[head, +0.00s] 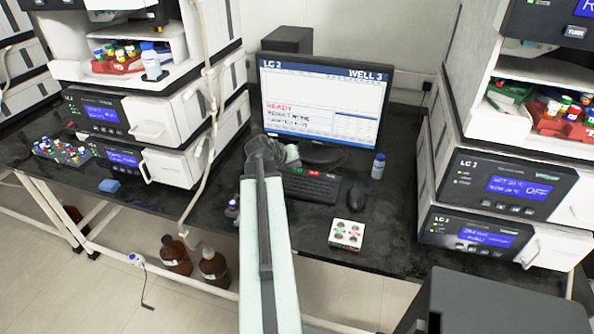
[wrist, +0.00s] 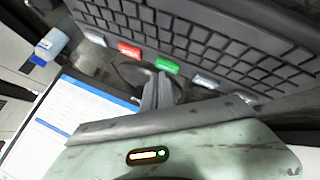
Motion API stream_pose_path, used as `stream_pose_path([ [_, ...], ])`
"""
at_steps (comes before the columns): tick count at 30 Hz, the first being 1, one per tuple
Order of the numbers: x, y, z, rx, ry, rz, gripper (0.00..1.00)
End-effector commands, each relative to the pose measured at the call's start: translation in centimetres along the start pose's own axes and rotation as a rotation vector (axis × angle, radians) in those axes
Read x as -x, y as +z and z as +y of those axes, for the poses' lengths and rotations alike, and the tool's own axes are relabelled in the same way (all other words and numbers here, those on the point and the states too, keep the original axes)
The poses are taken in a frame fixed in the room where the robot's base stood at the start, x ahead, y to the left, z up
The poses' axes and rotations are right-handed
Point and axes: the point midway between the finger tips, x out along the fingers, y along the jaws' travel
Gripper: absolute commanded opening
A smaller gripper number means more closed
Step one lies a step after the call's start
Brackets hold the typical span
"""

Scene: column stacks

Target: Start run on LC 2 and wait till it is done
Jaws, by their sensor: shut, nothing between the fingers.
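The LC 2 monitor (head: 322,105) stands in the middle of the bench. Its header reads LC 2 and WELL 3, and a red line looks like READY. It shows partly in the wrist view (wrist: 45,130). The keyboard (head: 318,188) lies in front of it; in the wrist view the keyboard (wrist: 205,35) has a green key (wrist: 167,66), a red key (wrist: 130,50) and pale keys along one edge. My gripper (head: 262,145) is shut and empty. In the wrist view its fingertips (wrist: 163,82) appear just beside the green key; contact cannot be told.
A mouse (head: 356,198), a blue-capped vial (head: 378,166) and a white block with round wells (head: 346,235) are right of the keyboard. Instrument stacks stand left (head: 150,120) and right (head: 500,200). A vial rack (head: 62,153) is at the left.

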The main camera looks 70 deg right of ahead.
Motion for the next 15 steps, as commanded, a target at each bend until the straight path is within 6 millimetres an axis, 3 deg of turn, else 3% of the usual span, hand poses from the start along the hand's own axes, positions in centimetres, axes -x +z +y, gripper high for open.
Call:
stream_pose_path([
  [15,-0.44,0.32,-0.35,0.0,0.0,0.0,0.0],
])
